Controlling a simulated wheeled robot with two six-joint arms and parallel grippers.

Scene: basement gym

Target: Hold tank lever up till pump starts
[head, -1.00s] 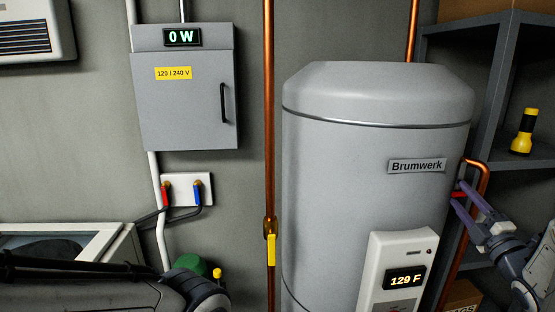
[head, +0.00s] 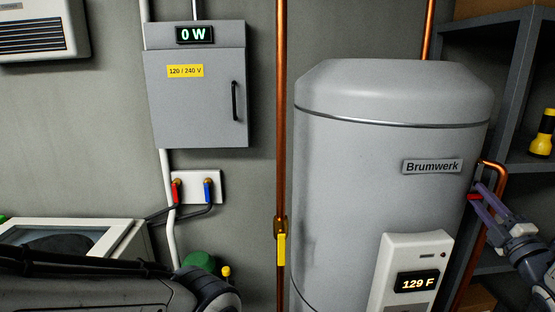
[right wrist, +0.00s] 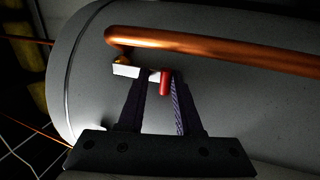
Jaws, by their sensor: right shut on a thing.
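The grey water tank (head: 390,160) marked Brumwerk stands at right of centre in the head view. It fills the background of the right wrist view (right wrist: 230,110). A small red lever (head: 473,197) sits at the tank's right side, below the bend of a copper pipe (head: 503,178). My right gripper (head: 482,200) is shut on the lever. In the right wrist view the red lever (right wrist: 166,83) shows between the fingertips, beside a white block (right wrist: 126,69) under the copper pipe. My left gripper is not visible. The tank's panel (head: 415,260) reads 129 F.
A grey electrical box (head: 200,100) on the wall reads 0 W. A copper pipe with a yellow handle (head: 281,249) runs left of the tank. Dark shelves (head: 505,95) with a yellow flashlight (head: 543,135) stand close behind my right arm.

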